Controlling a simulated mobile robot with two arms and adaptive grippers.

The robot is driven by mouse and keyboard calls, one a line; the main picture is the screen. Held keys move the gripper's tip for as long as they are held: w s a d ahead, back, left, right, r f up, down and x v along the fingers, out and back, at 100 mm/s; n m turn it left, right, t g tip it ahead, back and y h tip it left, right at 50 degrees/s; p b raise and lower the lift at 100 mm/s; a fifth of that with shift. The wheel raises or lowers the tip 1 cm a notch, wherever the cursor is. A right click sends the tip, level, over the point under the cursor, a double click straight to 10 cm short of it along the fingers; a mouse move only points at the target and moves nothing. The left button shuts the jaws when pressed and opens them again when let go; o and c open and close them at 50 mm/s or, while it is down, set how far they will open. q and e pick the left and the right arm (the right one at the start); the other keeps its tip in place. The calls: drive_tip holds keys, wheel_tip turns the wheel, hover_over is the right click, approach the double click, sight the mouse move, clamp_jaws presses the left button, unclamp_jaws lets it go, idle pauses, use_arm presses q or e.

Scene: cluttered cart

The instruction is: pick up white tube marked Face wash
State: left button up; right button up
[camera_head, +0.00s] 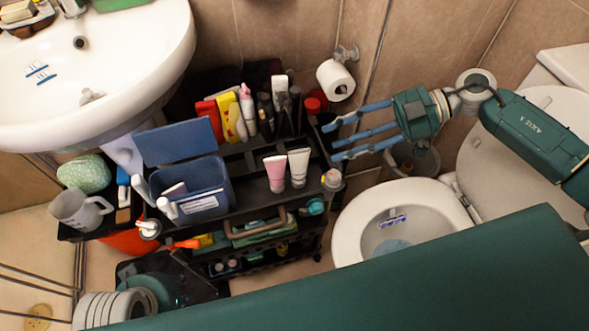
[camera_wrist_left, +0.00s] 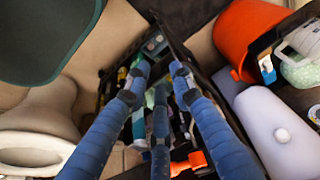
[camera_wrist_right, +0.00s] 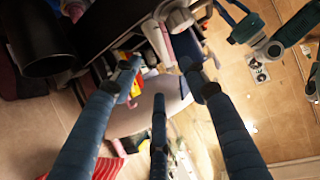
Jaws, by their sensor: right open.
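A white tube (camera_head: 299,168) with a dark cap stands upright on the black cart, right beside a pink tube (camera_head: 275,173). Its label is too small to read. Another pale tube (camera_head: 280,88) stands in the cart's back row. My right gripper (camera_head: 331,141) is open and empty, right of the white tube and apart from it, its fingers pointing left. Its spread fingers also show in the right wrist view (camera_wrist_right: 160,75). My left gripper (camera_wrist_left: 160,78) has its fingers apart and empty in the left wrist view, above the cart's lower part.
A blue bin (camera_head: 205,190) with an open lid stands on the cart left of the tubes. Bottles and a yellow item (camera_head: 234,118) crowd the back row. A toilet (camera_head: 400,220) stands to the right, a sink (camera_head: 90,60) to the left. A paper roll (camera_head: 335,80) hangs behind.

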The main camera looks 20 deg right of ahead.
sight(299, 158)
drive_tip(key=x, duration=0.4)
drive_tip(key=shift+s+a, duration=0.1)
drive_tip(key=shift+a, duration=0.3)
drive_tip(key=b+x, duration=0.2)
drive_tip(key=x, duration=0.3)
drive_tip(key=shift+d+f, duration=0.15)
drive_tip(key=shift+f, duration=0.05)
drive_tip(key=shift+a+f, duration=0.1)
drive_tip(key=shift+a, duration=0.15)
use_arm(q)
drive_tip(key=shift+w+d+f+t, duration=0.2)
drive_tip(key=shift+w+f+t, duration=0.1)
drive_tip(key=shift+w+f, duration=0.35)
use_arm(e)
drive_tip(key=shift+c, duration=0.5)
clamp_jaws()
